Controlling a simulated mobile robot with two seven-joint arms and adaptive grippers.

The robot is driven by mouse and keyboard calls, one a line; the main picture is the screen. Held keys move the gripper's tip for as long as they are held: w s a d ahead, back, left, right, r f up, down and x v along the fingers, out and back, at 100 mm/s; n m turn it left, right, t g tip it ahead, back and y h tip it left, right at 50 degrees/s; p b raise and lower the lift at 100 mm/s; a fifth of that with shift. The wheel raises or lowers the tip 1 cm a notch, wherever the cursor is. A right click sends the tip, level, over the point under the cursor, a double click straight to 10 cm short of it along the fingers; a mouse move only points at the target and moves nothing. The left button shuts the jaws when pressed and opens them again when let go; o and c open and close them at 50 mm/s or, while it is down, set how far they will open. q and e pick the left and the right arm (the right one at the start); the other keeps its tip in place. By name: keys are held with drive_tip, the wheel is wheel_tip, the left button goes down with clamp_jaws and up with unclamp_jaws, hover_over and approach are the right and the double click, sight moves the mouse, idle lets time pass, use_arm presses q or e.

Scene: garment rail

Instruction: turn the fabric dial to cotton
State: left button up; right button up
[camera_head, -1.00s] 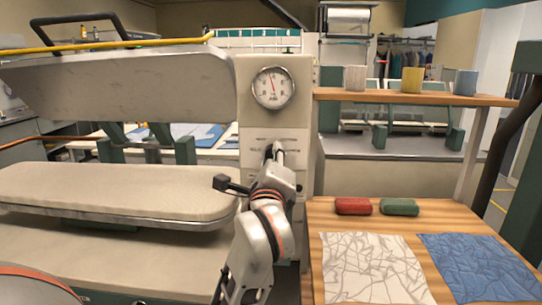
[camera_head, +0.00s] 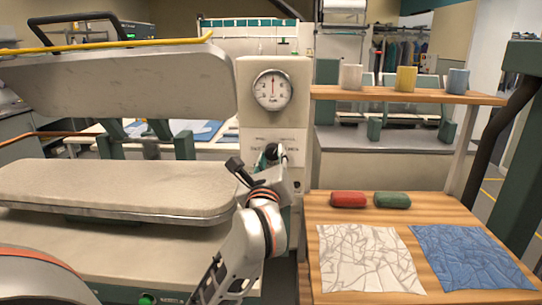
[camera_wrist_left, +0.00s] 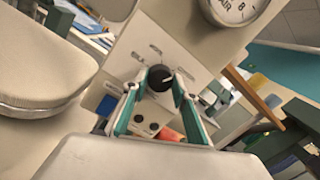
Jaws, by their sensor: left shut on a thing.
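The fabric dial (camera_wrist_left: 160,78) is a round black knob with a white pointer mark, on the pale control panel (camera_head: 257,147) of the press. My left gripper (camera_wrist_left: 162,82) is shut on the dial, one teal-lined finger on each side of it. In the wrist view the panel appears tilted and the pointer mark aims up and to the right. Small labels surround the dial but are too small to read. In the head view my left gripper (camera_head: 270,155) reaches the panel and hides most of the dial. My right gripper is not in view.
A pressure gauge (camera_head: 273,89) sits above the panel. The press's padded board (camera_head: 120,185) and raised upper plate (camera_head: 120,85) are at left. At right, a wooden table (camera_head: 312,245) holds white cloth (camera_head: 365,258), blue cloth (camera_head: 470,255), and red and green blocks; mugs stand on a shelf (camera_head: 330,92).

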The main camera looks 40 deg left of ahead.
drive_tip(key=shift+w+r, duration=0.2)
use_arm(q)
drive_tip(key=o, duration=1.1)
drive_tip(key=v, duration=0.7)
drive_tip(key=shift+s+d, duration=0.1)
drive_tip(key=shift+s, duration=0.1)
